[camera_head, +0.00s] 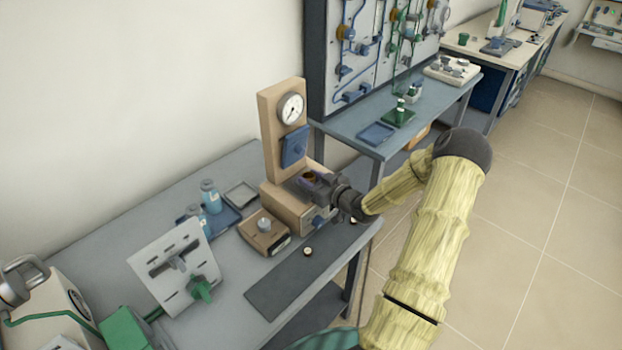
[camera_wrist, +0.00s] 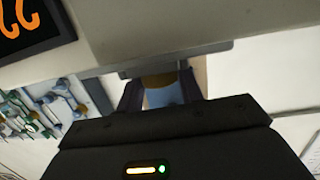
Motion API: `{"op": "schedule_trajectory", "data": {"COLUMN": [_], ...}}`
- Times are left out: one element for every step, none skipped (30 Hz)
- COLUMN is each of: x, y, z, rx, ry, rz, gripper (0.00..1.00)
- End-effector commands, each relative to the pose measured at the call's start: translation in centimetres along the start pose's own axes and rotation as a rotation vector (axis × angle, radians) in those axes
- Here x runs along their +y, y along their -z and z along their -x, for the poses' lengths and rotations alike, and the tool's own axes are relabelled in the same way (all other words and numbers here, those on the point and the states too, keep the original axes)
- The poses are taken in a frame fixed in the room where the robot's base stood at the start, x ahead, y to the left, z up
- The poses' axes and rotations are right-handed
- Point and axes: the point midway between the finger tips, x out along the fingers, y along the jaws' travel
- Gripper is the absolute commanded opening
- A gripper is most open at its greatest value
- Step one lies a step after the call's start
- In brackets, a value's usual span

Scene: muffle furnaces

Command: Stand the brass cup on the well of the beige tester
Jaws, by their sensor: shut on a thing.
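The beige tester (camera_head: 270,135) stands at the back right of the grey bench, with a round dial on its column and a blue block below it. My gripper (camera_head: 311,180) is at the tester's base, under the blue block. It is shut on the brass cup (camera_head: 308,176), of which only a small part shows. In the wrist view the cup (camera_wrist: 158,80) is a brownish-yellow patch between the two dark fingers (camera_wrist: 160,93). The fingers and the cup hide the well. I cannot tell whether the cup touches the tester.
A beige scale (camera_head: 256,241) with a small metal piece on it stands left of the tester's base. Blue bottles (camera_head: 211,197) and an open tray (camera_head: 241,195) lie farther left. A dark mat (camera_head: 285,285) covers the bench front. A white panel stand (camera_head: 172,262) is at the left.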

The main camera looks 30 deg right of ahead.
Motion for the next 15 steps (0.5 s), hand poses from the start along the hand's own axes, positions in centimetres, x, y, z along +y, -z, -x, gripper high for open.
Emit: {"op": "schedule_trajectory", "data": {"x": [-0.01,-0.01,-0.02,-0.02,-0.02,-0.03,-0.03,-0.03,-0.04,-0.04,-0.04,-0.04,-0.05,-0.05,-0.05], "y": [0.04,0.05,0.05,0.06,0.06,0.06,0.06,0.06,0.06,0.06,0.06,0.06,0.06,0.06,0.05], "z": [-0.01,-0.01,-0.01,-0.01,-0.02,-0.02,-0.02,-0.02,-0.02,-0.02,-0.02,-0.02,-0.02,-0.02,-0.02], "rx": [0.001,0.001,0.001,0.001,0.001,0.001,0.001,0.001,0.001,0.001,0.001,0.001,0.001,0.001,0.000], "ry": [0.000,0.000,0.000,0.000,0.000,0.001,0.001,0.001,0.001,0.001,0.001,0.001,0.001,0.001,0.001], "rz": [0.000,0.000,0.000,0.000,0.000,0.000,0.000,0.000,0.000,0.000,0.000,0.000,0.000,0.000,0.000], "gripper": [0.00,0.00,0.00,0.00,0.00,0.44,0.50,0.56,0.62,0.62,0.62,0.62,0.62,0.62,0.62]}}
